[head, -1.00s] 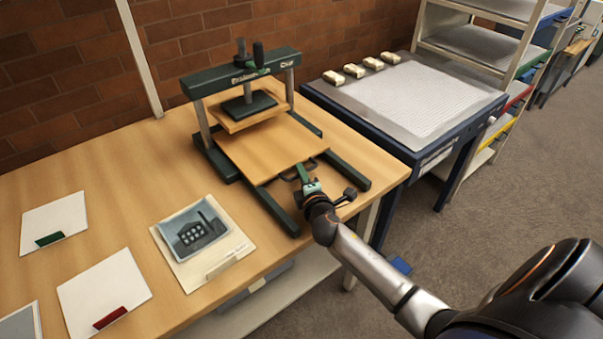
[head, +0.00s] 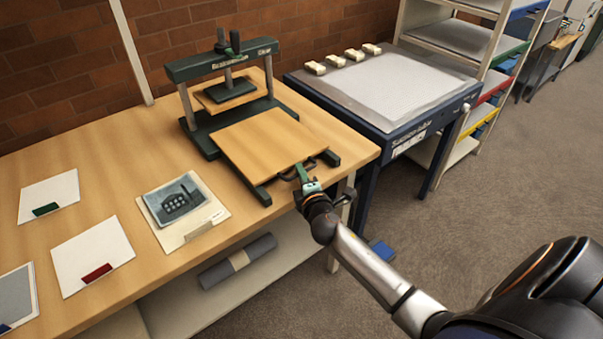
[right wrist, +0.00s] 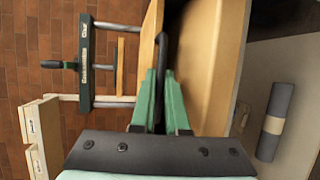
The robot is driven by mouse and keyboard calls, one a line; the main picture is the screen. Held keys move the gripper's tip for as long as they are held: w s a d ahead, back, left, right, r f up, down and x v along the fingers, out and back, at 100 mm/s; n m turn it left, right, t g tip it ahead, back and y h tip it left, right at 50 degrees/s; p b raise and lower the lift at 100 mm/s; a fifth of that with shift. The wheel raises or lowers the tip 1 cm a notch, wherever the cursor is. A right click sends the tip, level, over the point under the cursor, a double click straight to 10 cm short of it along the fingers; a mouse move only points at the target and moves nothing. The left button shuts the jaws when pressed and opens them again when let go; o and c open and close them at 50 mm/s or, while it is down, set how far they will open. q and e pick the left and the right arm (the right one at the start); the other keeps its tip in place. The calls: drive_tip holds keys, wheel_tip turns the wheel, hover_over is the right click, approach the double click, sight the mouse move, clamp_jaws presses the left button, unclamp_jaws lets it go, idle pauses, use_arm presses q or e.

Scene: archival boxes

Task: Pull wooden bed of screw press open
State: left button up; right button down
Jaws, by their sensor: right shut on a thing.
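The green screw press (head: 222,68) stands on the wooden table against the brick wall. Its wooden bed (head: 262,142) is slid out along dark rails toward the table's front edge, clear of the upper platen (head: 232,90). A dark handle (head: 318,163) is on the bed's front edge. My right gripper (head: 304,178) is shut on this handle. In the right wrist view the green fingers (right wrist: 160,105) close around the dark handle bar, next to the bed's edge (right wrist: 150,60). My left gripper is not in view.
A picture on a card (head: 184,205) and several white sheets with coloured clips lie on the table at left. A suction table (head: 405,90) stands at right. A grey roll (head: 238,262) lies on the lower shelf. Floor at right is clear.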

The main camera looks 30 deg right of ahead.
drive_tip(key=c, duration=0.9)
unclamp_jaws()
drive_tip(key=v, duration=1.2)
drive_tip(key=shift+s+a+r, duration=0.1)
drive_tip(key=shift+s, duration=0.15)
drive_tip(key=s+a+f+m+g+y+p, duration=0.1)
drive_tip(key=s+a+f+m+g+y, duration=0.1)
drive_tip(key=s+a+f+m, duration=0.2)
drive_tip(key=s+a+f+m+g+y+p, duration=0.2)
drive_tip(key=s+a+f+m+y, duration=0.1)
drive_tip(key=s+a+f+m, duration=0.1)
drive_tip(key=s+a+f+m+g+y+p, duration=0.2)
drive_tip(key=s+a+f+m, duration=0.2)
drive_tip(key=s, duration=0.4)
drive_tip(key=shift+s+a+f+m, duration=0.1)
drive_tip(key=shift+a+f+m, duration=0.15)
drive_tip(key=shift+a, duration=0.2)
drive_tip(key=shift+s+a+f+m, duration=0.1)
drive_tip(key=shift+a+f+m, duration=0.05)
drive_tip(key=shift+a+m, duration=0.25)
